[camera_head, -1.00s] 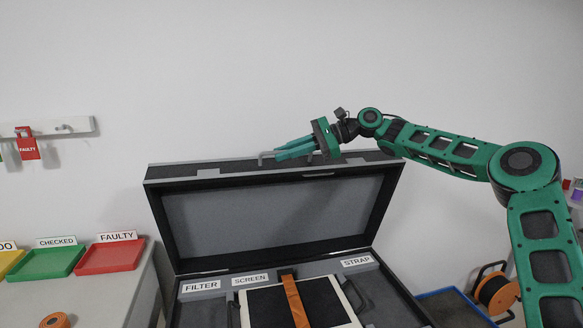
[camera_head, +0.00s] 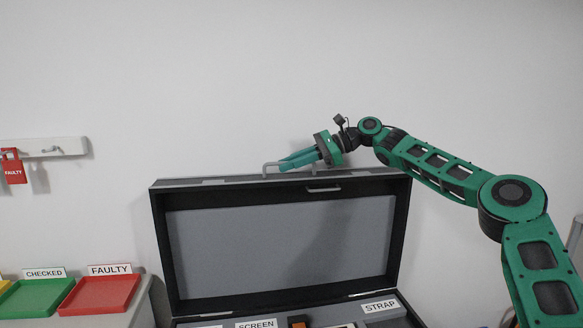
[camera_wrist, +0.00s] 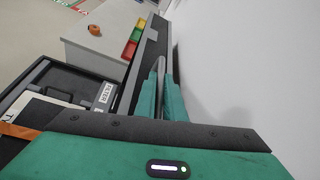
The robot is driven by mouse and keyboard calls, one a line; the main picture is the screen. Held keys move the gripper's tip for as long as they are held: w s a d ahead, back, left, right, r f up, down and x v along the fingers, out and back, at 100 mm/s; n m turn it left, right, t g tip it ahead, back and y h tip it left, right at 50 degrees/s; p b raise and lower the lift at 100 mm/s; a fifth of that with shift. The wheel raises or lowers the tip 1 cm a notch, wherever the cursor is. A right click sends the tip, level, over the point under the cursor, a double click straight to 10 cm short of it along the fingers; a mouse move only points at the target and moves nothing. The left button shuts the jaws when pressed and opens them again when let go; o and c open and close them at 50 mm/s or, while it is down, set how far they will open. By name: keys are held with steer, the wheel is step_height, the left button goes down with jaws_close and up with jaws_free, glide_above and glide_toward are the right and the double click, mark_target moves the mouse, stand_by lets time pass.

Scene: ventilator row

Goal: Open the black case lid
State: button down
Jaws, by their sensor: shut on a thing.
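The black case lid (camera_head: 160,222) stands raised and close to upright behind the case, its grey lining facing me. The lid's grey handle (camera_head: 270,165) sticks up at its top edge. My gripper (camera_head: 290,161) is shut on this handle, with the green fingers pointing left along the lid's top edge. In the wrist view the two green fingers (camera_wrist: 160,98) lie close together around the handle. The lower case is mostly cut off in the head view. In the wrist view its open inside (camera_wrist: 62,80) shows at left, with an orange strap (camera_wrist: 15,130).
A white wall rises close behind the lid. At left, a table (camera_wrist: 90,45) holds a red tray (camera_head: 100,294) and a green tray (camera_head: 38,298). A red tag (camera_head: 13,167) hangs from a wall rail (camera_head: 60,147). STRAP and SCREEN labels mark the case's compartments.

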steer(key=shift+w+f, duration=0.1)
steer(key=c, duration=1.8)
jaws_free()
steer(key=shift+c, duration=0.2)
steer(key=shift+d, duration=0.1)
steer(key=v, duration=1)
steer(key=shift+w+d, duration=0.2)
steer(key=shift+d, duration=0.1)
